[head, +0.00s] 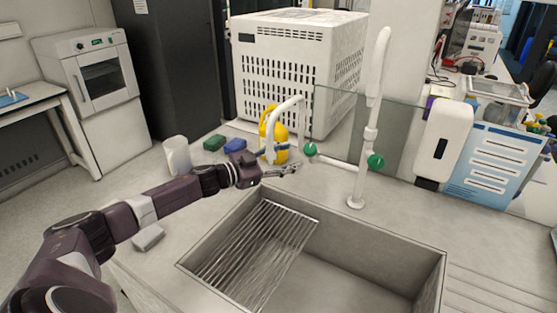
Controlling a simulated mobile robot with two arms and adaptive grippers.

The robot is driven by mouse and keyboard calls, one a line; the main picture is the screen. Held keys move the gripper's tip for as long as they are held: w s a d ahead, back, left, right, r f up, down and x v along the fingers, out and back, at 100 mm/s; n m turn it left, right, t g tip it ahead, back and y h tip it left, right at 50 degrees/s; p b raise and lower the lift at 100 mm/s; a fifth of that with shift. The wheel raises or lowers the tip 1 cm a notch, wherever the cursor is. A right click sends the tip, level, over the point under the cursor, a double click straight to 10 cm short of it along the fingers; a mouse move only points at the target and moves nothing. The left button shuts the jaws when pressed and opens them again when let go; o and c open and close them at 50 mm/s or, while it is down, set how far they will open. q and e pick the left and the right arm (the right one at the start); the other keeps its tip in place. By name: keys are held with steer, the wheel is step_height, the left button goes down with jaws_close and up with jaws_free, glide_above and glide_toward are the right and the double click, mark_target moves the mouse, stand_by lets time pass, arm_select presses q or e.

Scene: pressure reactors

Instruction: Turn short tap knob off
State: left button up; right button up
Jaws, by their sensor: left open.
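The tall white tap (371,120) rises from the counter behind the sink. A green knob (376,161) is on its right side. Another green knob (311,149) sits at the left end of a white side pipe. A shorter curved white spout (285,107) stands just left of that knob, in front of the yellow bottle. My left gripper (288,169) is open and empty, above the counter behind the sink's back left corner. It is left of and slightly below the left green knob, apart from it. My right gripper is not in view.
The sink (365,278) holds a metal drying rack (258,255) on its left side. A yellow bottle (280,135), blue sponge (235,145), green sponge (214,142) and white cup (177,156) stand behind my left arm. A glass panel (340,120) stands behind the taps.

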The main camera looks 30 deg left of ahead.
arm_select(q)
steer(key=shift+v, duration=1.9)
